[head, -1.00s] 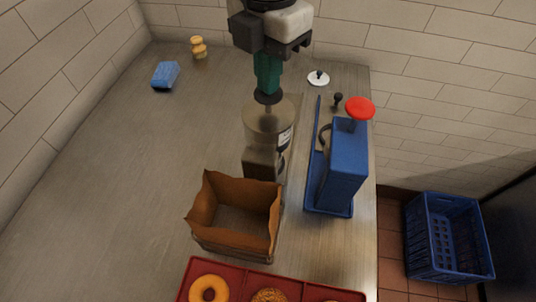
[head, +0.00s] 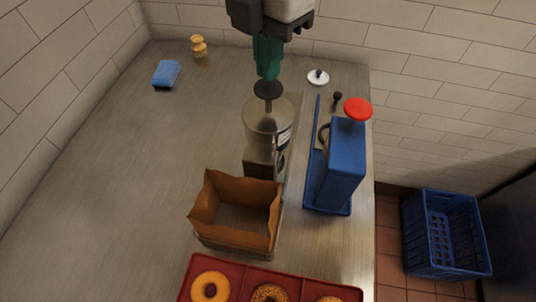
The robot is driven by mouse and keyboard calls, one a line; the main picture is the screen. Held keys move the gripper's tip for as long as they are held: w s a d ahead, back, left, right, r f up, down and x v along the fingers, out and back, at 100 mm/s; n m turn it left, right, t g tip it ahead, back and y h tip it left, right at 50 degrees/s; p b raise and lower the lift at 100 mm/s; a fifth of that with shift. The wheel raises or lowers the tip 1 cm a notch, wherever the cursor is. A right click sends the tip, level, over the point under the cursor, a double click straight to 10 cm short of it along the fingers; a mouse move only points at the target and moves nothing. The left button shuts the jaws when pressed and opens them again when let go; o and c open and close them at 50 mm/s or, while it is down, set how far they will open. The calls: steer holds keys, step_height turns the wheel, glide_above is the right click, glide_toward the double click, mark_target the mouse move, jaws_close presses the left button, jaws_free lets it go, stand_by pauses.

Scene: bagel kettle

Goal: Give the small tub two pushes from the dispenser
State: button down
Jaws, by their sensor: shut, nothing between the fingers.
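The dispenser (head: 262,125) is a clear and metallic round vessel with a pale label. A dark round pump head (head: 268,89) stands on its stem above the vessel, with part of the stem showing. My gripper (head: 268,75) has teal fingers, shut and empty, pointing down right over the pump head. I cannot tell whether the fingertips touch it. A narrow spout-like part (head: 277,155) comes down at the vessel's front, near a dark brown block (head: 258,163). I cannot make out the small tub for certain; the open brown paper box (head: 237,242) in front hides part of that spot.
Right of the dispenser stands a blue upright device (head: 342,165) with a red knob (head: 357,109). A red tray (head: 235,266) of bagels lies in front. A white lid (head: 318,77), blue sponge (head: 166,73) and blue floor crate (head: 445,235) are farther off. The left counter is clear.

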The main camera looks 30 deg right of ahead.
mark_target(268, 86)
steer(key=shift+f, duration=0.1)
steer(key=shift+f+b, duration=2.3)
steer(key=shift+b, duration=0.15)
steer(key=shift+r, duration=0.1)
steer(key=shift+r+p, duration=1.15)
steer(key=shift+r, duration=1.15)
steer(key=shift+r, duration=0.1)
step_height(268, 86, up, 6)
steer(key=p, duration=0.2)
steer(key=shift+p, duration=0.3)
